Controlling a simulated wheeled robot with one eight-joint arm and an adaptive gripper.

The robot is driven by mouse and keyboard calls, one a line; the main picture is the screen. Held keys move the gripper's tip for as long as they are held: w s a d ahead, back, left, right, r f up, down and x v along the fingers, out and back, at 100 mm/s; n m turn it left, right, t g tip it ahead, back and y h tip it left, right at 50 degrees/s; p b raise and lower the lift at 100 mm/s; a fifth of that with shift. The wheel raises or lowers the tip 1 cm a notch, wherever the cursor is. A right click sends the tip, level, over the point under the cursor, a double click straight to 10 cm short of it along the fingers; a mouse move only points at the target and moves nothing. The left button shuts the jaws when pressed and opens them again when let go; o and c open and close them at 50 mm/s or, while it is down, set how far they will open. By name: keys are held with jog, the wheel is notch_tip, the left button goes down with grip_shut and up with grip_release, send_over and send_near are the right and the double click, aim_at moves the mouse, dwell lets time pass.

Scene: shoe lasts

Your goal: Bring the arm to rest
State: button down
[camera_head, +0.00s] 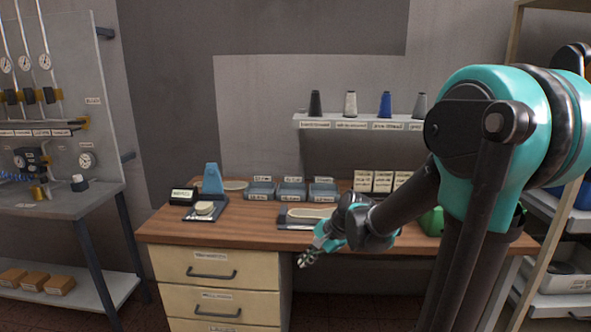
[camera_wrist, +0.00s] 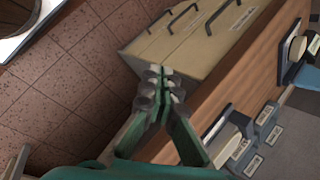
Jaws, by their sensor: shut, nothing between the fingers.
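My gripper (camera_head: 309,258) is shut and empty. In the head view it hangs in front of the wooden workbench's (camera_head: 190,227) front edge, to the right of the drawers. My arm comes in from the right, bent at the elbow, and covers the bench's right part. In the wrist view the gripper's fingertips (camera_wrist: 160,78) meet in the middle of the picture, over the drawer unit (camera_wrist: 172,60) and the tiled floor (camera_wrist: 60,80).
A shoe last on a dark tray (camera_head: 294,226) lies on the bench close behind my gripper. Grey bins (camera_head: 291,191) stand behind it. Several thread cones line the wall shelf (camera_head: 345,118). A gauge panel stands left, a rack (camera_head: 568,220) right.

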jog(key=s+d+f+n+h, duration=0.3)
jog(key=s+d+n, duration=0.2)
jog(key=s+d, duration=0.2)
jog(key=s+d+f+n+t+h, duration=0.1)
jog(key=s+d+f+n+h, duration=0.2)
jog(key=d, duration=0.6)
jog(key=s+n, duration=0.2)
jog(key=s, duration=0.1)
jog(key=shift+s+f+t, duration=0.3)
jog(key=shift+s, duration=0.05)
